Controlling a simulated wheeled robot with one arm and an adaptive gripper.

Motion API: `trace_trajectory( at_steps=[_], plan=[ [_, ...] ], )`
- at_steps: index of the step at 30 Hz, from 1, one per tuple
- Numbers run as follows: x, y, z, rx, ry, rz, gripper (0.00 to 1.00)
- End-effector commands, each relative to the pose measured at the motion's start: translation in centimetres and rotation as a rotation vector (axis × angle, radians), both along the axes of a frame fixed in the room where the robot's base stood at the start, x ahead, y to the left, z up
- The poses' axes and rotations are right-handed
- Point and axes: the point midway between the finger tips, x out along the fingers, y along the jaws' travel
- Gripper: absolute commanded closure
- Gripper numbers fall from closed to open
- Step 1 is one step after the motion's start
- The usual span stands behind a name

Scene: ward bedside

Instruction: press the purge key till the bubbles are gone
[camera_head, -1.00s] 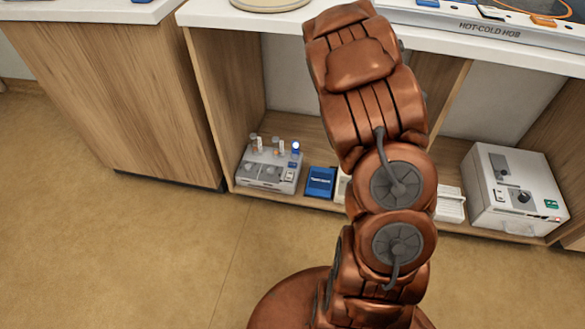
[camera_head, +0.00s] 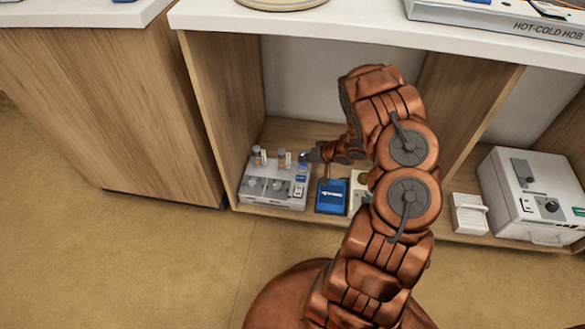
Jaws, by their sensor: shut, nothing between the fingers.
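A grey device (camera_head: 262,194) stands on the low shelf at the left. Bubbles cannot be made out at this size.
A blue box (camera_head: 331,197) stands right of the device, and a pale object (camera_head: 359,190) is partly behind my arm. A white ribbed item (camera_head: 468,214) and a white box with a knob (camera_head: 532,195) stand further right. The counter edge (camera_head: 340,33) overhangs the shelf.

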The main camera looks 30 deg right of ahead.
Motion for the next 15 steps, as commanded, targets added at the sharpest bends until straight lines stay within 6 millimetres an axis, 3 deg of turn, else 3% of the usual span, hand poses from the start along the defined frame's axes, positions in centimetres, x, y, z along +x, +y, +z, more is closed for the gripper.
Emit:
trace_trajectory(
  at_steps=[15],
  plan=[
    [-0.23,-0.22,-0.35,0.006,0.001,-0.007,1.00]
  ],
)
